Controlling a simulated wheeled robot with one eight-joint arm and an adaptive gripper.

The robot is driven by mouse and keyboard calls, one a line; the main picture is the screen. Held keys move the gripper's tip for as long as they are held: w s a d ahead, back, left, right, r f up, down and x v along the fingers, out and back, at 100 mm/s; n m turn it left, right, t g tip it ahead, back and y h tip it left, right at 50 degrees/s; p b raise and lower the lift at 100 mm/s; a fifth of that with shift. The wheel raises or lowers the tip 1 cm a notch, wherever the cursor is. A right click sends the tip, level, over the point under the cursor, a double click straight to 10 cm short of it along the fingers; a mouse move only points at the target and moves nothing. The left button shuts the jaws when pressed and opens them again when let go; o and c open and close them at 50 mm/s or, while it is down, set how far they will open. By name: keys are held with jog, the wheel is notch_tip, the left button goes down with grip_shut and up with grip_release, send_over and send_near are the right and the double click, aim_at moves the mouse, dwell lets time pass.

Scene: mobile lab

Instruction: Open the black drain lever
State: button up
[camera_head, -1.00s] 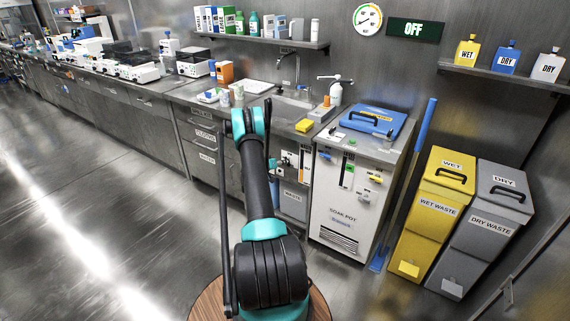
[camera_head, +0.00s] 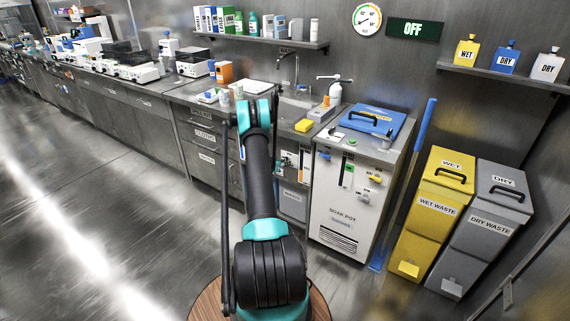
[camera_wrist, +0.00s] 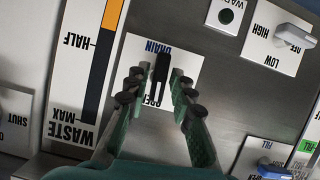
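The black drain lever (camera_wrist: 161,68) shows in the middle of the wrist view. It stands on a white plate (camera_wrist: 186,62) with blue DRAIN lettering at the top and partly covered OPEN lettering lower down. My gripper (camera_wrist: 156,80) is open, with one teal and black finger on each side of the lever. Gaps show between the fingertips and the lever, and I see no contact. In the head view my arm hides the gripper. The panel under the sink (camera_head: 290,160) shows there, but the lever is too small to make out.
A WASTE gauge (camera_wrist: 90,75) stands left of the lever in the wrist view. A grey LOW/HIGH handle (camera_wrist: 290,33) and a blue FILL handle (camera_wrist: 272,168) are on the right. In the head view the soak pot cabinet (camera_head: 340,215) stands right of the sink panel.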

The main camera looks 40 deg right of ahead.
jog(key=shift+o, duration=0.5)
jog(key=v, duration=1.2)
jog(key=shift+r, duration=0.1)
